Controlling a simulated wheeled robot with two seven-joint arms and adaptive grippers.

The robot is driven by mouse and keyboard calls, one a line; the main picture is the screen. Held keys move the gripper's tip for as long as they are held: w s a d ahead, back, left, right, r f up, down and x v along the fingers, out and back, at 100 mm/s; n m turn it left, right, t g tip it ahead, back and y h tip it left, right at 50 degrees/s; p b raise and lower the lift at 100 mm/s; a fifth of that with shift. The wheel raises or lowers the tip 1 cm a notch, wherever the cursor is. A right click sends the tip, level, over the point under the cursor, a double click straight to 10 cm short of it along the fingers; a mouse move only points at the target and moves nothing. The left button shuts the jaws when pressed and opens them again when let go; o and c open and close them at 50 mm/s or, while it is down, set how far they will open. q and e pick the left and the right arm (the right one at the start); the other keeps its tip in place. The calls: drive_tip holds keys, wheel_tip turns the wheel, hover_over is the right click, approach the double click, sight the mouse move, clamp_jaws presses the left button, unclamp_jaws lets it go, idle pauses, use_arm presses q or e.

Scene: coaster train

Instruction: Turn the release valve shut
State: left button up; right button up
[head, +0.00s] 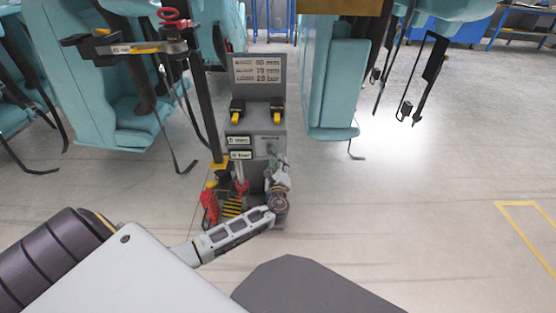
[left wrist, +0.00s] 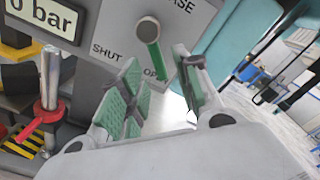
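The release valve (left wrist: 153,45) is a green lever on a round grey pivot, on the front of a grey panel in the left wrist view. The lever points down and slightly right, towards the partly covered label beginning "OP"; the label "SHUT" is to its left. My left gripper (left wrist: 161,92) is open, its green-padded fingers apart below the lever. The lever's lower end lies between the fingers in the picture; I cannot tell whether they touch it. In the head view my left gripper (head: 277,168) is in front of the console (head: 262,108). My right gripper is not in view.
A red-handled rod (left wrist: 48,95) stands left of the gripper, by a yellow-black striped plate (left wrist: 28,140). A dark post (head: 206,100) and a red item (head: 209,207) are left of the console. Teal seats (head: 338,85) hang on both sides. The floor (head: 420,200) at right is clear.

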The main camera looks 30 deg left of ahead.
sight(275, 153)
use_arm(q)
drive_tip(key=shift+b+x, duration=0.4)
drive_tip(key=shift+x, duration=1.35)
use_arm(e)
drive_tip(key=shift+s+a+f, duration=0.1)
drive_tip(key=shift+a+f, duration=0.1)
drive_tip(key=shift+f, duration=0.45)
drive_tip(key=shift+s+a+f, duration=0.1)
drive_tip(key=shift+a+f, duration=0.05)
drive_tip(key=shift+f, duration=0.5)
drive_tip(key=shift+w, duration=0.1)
use_arm(q)
drive_tip(key=c, duration=0.7)
clamp_jaws()
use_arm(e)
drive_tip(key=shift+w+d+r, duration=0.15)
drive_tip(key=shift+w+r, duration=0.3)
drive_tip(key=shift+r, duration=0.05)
